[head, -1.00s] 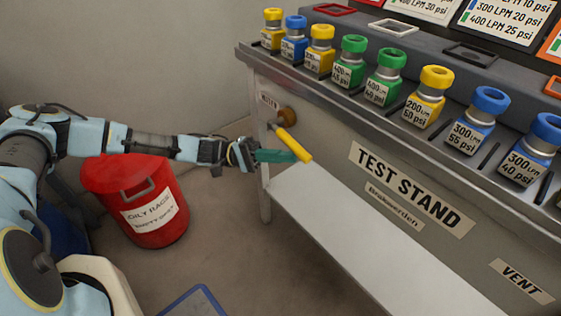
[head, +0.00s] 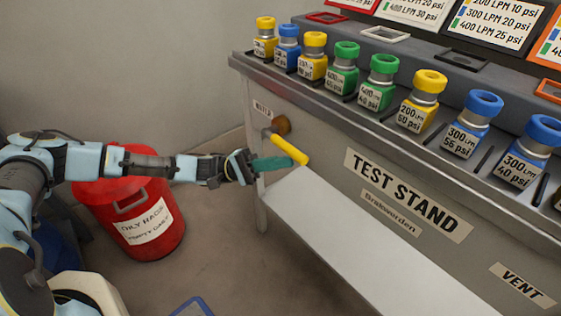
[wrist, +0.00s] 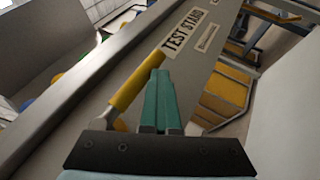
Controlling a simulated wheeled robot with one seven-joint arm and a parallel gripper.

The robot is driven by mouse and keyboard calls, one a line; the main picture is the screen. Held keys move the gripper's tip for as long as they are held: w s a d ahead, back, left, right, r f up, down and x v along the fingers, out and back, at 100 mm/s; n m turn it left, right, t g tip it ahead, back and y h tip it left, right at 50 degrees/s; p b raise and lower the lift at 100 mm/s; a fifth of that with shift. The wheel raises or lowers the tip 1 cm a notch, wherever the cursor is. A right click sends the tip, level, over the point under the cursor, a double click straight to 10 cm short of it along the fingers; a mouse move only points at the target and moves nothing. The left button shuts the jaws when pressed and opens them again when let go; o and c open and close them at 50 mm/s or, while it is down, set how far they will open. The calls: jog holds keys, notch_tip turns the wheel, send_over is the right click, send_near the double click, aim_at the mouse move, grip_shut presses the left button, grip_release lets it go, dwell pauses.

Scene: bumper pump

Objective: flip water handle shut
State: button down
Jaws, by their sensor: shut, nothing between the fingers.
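The water handle (head: 289,150) is a yellow lever on the front of the grey test stand, near its left end. It sticks out from a brown round fitting (head: 283,125) and slopes down to the right in the head view. It also shows in the wrist view (wrist: 133,84), as a yellow bar left of my fingers. My gripper (head: 288,161) has green fingers, pressed together and empty. They lie just below the handle, close to its outer part. I cannot tell whether they touch it. In the wrist view my fingertips (wrist: 158,73) are beside the bar.
A label partly hidden by the handle area (head: 262,109) is on the stand's left. Several coloured bottles (head: 378,85) line its top. A pale lower shelf (head: 330,235) juts out below. A red bin (head: 140,215) stands on the floor under my arm.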

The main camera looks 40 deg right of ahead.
jog(key=w+a+f+b, duration=0.4)
jog(key=w+a+f, duration=0.1)
jog(key=w+f, duration=0.2)
jog(key=shift+w+f, duration=0.4)
jog(key=shift+w, duration=0.25)
